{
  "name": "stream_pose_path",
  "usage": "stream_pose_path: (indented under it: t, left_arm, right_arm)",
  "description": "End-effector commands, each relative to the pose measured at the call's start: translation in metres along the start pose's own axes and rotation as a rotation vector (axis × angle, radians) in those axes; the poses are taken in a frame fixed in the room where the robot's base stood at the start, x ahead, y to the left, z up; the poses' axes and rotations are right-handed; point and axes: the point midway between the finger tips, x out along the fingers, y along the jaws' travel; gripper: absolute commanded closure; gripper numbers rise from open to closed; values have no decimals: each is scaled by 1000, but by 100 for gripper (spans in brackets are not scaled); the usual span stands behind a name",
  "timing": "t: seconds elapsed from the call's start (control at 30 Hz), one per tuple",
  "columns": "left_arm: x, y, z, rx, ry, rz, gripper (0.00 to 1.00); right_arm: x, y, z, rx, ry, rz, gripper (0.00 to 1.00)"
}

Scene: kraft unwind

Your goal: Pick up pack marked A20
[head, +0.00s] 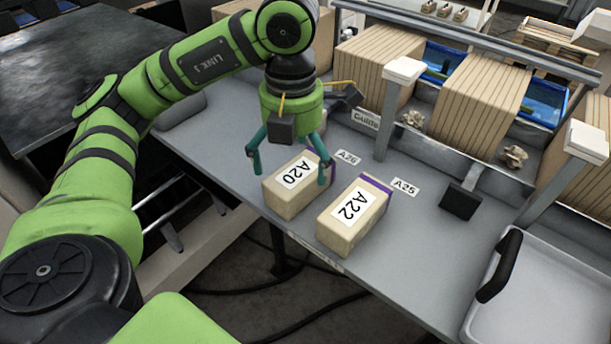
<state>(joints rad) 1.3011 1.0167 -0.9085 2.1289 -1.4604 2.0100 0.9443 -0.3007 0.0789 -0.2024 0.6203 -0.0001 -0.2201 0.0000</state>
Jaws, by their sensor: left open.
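The pack marked A20 (293,193) is a tan box with a white label. It lies on the grey bench near the front edge. My left gripper (290,174) is open, with one teal finger to the left of the pack and the other over its right side. I cannot tell whether either finger touches the pack. A similar pack marked A22 (350,222) lies just to the right, with a gap between the two. My right gripper is not in view.
The grey bench (430,255) has flat labels A26 (347,158) and A25 (405,187) behind the packs. Posts, large brown kraft stacks (483,100) and blue bins (545,100) stand behind. A grey tray (550,295) with a black handle is at the right.

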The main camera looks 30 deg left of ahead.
Motion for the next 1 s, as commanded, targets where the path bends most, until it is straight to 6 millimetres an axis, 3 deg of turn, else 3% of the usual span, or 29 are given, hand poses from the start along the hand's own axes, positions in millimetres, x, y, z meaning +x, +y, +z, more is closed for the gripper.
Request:
stream_pose_path:
  t: [0.4,0.7,0.73,0.87,1.0]
  left_arm:
    - [44,4,6,-1,5,0,0]
    - [50,4,7,-1,0,0,0]
    - [50,4,7,-1,0,0,8]
    - [50,4,6,-1,1,0,60]
    - [50,4,7,-1,0,-1,60]
  right_arm:
    - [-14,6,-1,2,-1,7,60]
    - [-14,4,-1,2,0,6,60]
    - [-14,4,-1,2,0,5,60]
    - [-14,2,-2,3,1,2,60]
    - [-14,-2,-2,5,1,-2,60]
